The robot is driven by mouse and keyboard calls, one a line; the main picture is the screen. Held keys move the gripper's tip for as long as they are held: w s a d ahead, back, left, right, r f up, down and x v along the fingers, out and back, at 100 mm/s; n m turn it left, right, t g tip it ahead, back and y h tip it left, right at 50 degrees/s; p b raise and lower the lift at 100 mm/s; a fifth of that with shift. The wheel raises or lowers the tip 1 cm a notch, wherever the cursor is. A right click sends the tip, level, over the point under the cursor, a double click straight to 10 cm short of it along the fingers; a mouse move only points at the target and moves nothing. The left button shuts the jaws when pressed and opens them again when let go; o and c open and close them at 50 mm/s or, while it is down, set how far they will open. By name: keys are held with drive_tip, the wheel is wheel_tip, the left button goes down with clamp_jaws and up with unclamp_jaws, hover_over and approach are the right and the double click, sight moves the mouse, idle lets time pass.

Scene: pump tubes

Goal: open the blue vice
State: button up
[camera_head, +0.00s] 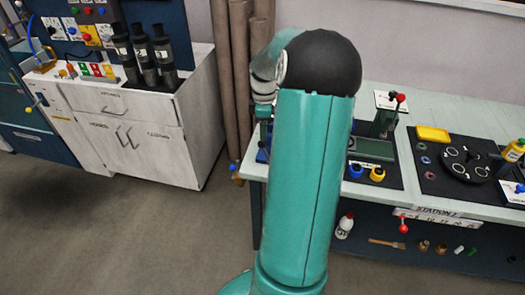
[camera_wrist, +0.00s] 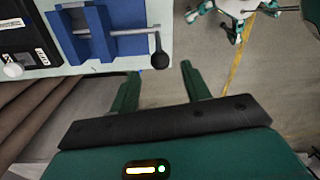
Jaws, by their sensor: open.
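The blue vice (camera_wrist: 98,46) sits at the bench edge in the upper left of the wrist view. In the head view only a sliver of the vice (camera_head: 262,156) shows beside my arm. My gripper (camera_wrist: 160,71) is open and empty. In the wrist view its two green fingers point toward the knob, which appears between the fingertips. I cannot tell how far the knob is from them.
Brown pipes (camera_head: 240,70) stand left of the bench. A white cabinet (camera_head: 140,125) is farther left, with open floor between.

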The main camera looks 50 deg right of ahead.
sight(265, 152)
drive_tip(key=f, duration=1)
drive_tip(key=shift+s+a+f, duration=0.15)
drive_tip(key=shift+a+f, duration=0.15)
clamp_jaws()
